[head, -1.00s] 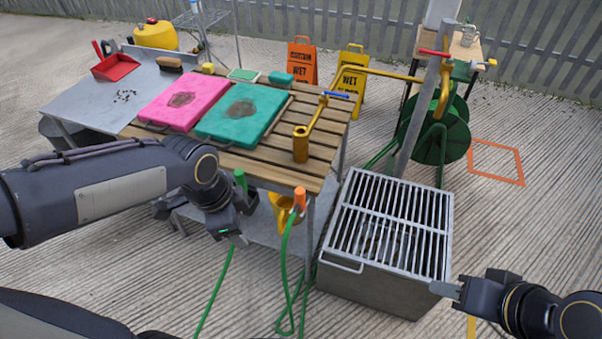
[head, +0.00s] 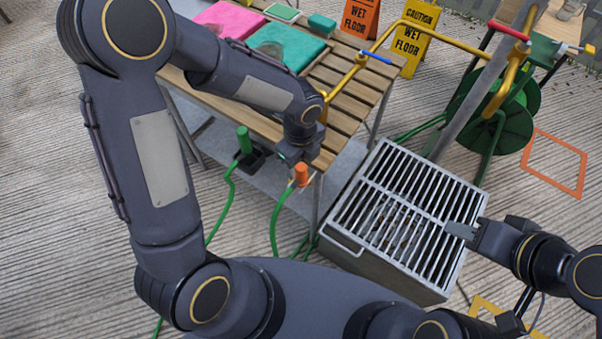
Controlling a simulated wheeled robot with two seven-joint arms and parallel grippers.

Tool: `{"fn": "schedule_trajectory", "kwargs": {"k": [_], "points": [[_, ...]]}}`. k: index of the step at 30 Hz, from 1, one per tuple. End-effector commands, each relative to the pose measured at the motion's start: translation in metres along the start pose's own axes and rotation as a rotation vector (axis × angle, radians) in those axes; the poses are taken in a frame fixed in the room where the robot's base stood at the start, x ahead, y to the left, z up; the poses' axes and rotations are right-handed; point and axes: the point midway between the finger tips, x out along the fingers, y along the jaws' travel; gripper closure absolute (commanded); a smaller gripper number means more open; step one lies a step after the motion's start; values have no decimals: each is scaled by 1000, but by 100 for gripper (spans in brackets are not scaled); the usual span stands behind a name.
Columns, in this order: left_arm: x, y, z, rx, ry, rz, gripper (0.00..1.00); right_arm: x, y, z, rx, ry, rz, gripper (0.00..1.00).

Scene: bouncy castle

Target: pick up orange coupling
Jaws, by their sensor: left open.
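The orange coupling (head: 302,173) sits at the upper end of a green hose (head: 279,212), by the front right corner of the slatted wooden table (head: 345,103). My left gripper (head: 293,164) is open, pointing down, just above and beside the coupling. Its fingers are small and partly hidden by its own body, and I cannot tell whether they touch the coupling. A green coupling (head: 244,140) on another hose stands to the left. My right gripper (head: 462,231) hangs over the right side of the metal grate; only one grey finger face shows.
The grated metal box (head: 345,262) stands right of the table. A yellow pipe (head: 440,38) with a blue handle (head: 375,56) runs above the table. Pink (head: 229,17) and teal pads (head: 287,45) lie on top. Bare ground is free at left.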

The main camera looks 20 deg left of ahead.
Motion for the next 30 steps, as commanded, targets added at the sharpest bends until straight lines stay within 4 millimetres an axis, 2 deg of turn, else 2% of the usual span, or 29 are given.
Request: {"fn": "schedule_trajectory", "kwargs": {"k": [3,6,15,25,30], "points": [[20,0,0,0,0,5,47,0,0,0,0,0,0,64],[30,-1,0,-1,0,3,47,1,0,0,0,0,0,64],[33,-1,1,-3,0,0,48,0,0,0,0,0,0,64],[33,-1,1,-3,0,0,91,0,0,0,0,0,0,64],[33,-1,1,-3,0,0,93,0,0,0,0,0,0,64]]}}
